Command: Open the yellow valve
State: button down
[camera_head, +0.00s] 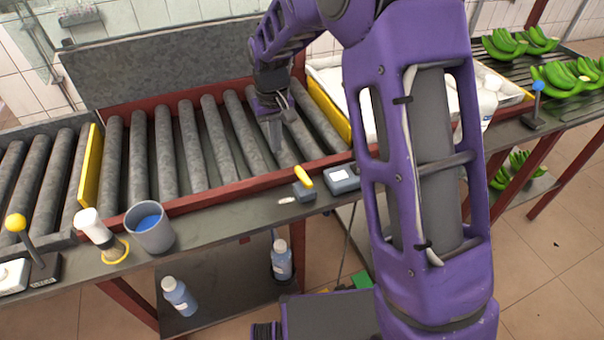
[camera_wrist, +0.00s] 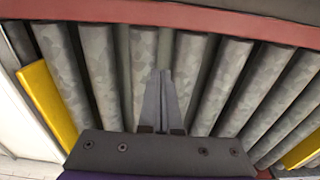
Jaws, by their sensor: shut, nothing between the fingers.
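A small grey valve body with a yellow handle (camera_head: 304,180) sits on the front ledge of the bench, right of centre in the head view; it looks like the yellow valve. The handle points up and to the left. My gripper (camera_head: 276,148) is above the grey rollers, behind and to the left of the valve, pointing down. In the wrist view my gripper (camera_wrist: 164,74) has its fingers together with nothing between them, over the rollers. The valve is not visible in the wrist view.
A grey device (camera_head: 342,179) stands close to the valve's right. A blue-knobbed lever (camera_head: 538,88) and green bananas (camera_head: 562,80) are right. Red rails edge the rollers (camera_head: 190,145).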

notch_tip(320, 180, up, 8)
jog(key=s+a+p, duration=0.1)
jog(key=p, duration=0.5)
jog(key=shift+s+g+p, duration=0.3)
jog(key=shift+p, duration=0.05)
dwell(0.7)
